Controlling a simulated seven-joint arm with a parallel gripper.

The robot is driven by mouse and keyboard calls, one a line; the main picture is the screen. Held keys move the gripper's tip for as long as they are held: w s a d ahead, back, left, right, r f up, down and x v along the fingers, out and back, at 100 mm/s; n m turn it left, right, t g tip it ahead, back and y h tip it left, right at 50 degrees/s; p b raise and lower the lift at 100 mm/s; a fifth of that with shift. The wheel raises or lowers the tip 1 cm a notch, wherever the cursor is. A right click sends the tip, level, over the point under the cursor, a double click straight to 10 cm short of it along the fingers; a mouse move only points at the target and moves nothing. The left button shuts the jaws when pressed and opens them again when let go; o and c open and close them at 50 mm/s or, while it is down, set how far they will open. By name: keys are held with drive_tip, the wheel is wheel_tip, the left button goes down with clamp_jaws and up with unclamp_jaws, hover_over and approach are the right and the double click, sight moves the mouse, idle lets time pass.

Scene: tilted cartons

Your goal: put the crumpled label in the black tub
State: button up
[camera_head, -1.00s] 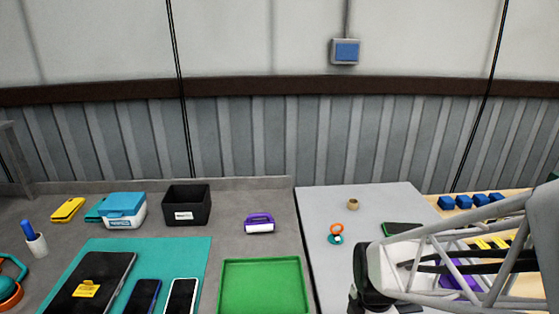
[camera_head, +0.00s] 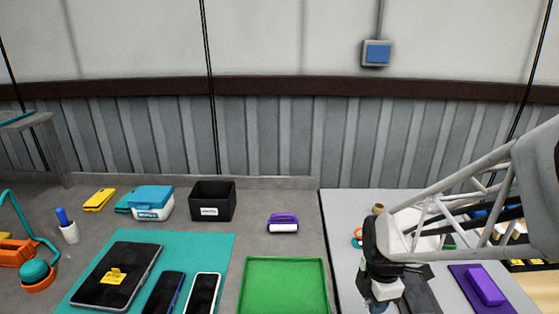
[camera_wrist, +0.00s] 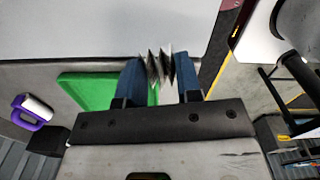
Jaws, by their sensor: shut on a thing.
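The crumpled label (camera_wrist: 160,67) is a small pleated, greyish-white piece. My gripper (camera_wrist: 161,75) is shut on it, with a blue finger on each side in the wrist view. In the head view my gripper (camera_head: 380,297) is low at the right, over the light grey board, and the label cannot be made out there. The black tub (camera_head: 212,214) stands upright at the back of the grey worktop, open at the top, with a white sticker on its front. It is well to the left of my gripper and apart from it.
A green tray (camera_head: 285,262) and a purple-handled item (camera_head: 283,222) lie between my gripper and the tub. A blue-lidded box (camera_head: 152,203) stands left of the tub. A teal mat (camera_head: 205,250) with phones and a tablet lies in front. The back wall rises close behind the tub.

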drive_tip(key=w+a+r, duration=0.2)
drive_tip(key=w+a, duration=0.4)
drive_tip(key=w, duration=0.3)
drive_tip(key=w+a+r+m, duration=0.1)
drive_tip(key=w+a+r, duration=0.1)
drive_tip(key=w+a, duration=0.6)
drive_tip(key=w+a+r, duration=0.2)
drive_tip(key=w+a, duration=0.1)
drive_tip(key=w, duration=0.8)
drive_tip(key=w+a, duration=0.5)
drive_tip(key=a, duration=0.5)
drive_tip(key=w+a+f, duration=0.1)
drive_tip(key=w+a, duration=0.5)
drive_tip(key=a, duration=0.4)
drive_tip(key=w+a+f+m, duration=0.1)
drive_tip(key=w+a, duration=0.4)
drive_tip(key=a, duration=0.4)
drive_tip(key=shift+w+a+f, duration=0.15)
drive_tip(key=shift+a+f, duration=0.1)
drive_tip(key=shift+a, duration=0.15)
drive_tip(key=shift+f, duration=0.1)
drive_tip(key=shift+f, duration=2.4)
drive_tip(key=shift+f, duration=0.15)
drive_tip(key=shift+f, duration=2.4)
